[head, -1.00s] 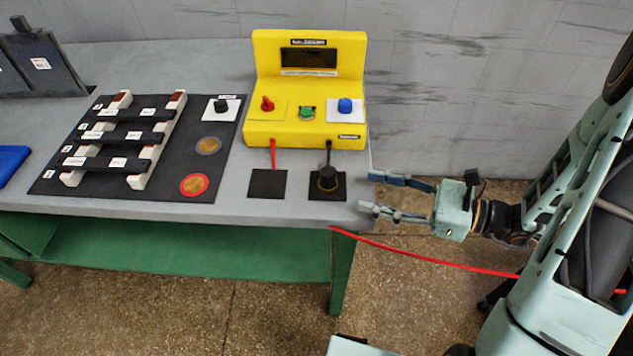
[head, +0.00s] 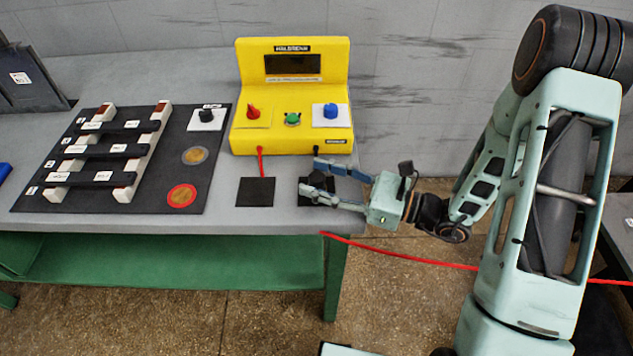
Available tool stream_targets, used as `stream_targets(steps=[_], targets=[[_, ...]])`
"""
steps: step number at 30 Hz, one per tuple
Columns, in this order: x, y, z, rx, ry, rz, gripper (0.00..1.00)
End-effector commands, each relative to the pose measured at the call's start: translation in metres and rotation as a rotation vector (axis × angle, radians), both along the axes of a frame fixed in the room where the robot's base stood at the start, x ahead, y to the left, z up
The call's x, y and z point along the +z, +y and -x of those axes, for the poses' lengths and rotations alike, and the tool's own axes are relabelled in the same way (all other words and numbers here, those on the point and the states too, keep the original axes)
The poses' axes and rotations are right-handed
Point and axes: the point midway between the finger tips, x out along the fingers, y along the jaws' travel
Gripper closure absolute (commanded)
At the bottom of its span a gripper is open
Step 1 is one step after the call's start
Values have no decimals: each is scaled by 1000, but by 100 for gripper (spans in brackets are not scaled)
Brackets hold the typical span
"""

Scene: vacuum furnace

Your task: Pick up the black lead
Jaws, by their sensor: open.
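The black lead (head: 316,179) stands on a black square pad (head: 307,201) near the right front corner of the grey table. Its cable joins the front of the yellow instrument (head: 289,140), at the lower right. My gripper (head: 311,175) has come in from the right and is open. One finger lies behind the lead and the other in front of it, as seen from here. The fingers hide much of the lead and pad. I cannot tell whether either finger touches the lead.
A red lead (head: 260,163) runs from the instrument to another black pad (head: 256,191) on the left. A black board (head: 165,195) with several bars and two discs covers the table's left part. A red cord (head: 420,260) stretches right from the table's front edge.

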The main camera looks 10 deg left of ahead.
Motion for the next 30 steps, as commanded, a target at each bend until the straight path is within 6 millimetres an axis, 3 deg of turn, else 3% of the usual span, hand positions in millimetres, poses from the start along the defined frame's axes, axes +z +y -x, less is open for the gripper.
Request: stream_targets(steps=[9,22,30], targets=[[0,7,-1,-1,-1,1,55],[0,7,-1,-1,-1,1,100],[0,7,-1,0,-1,0,100]])
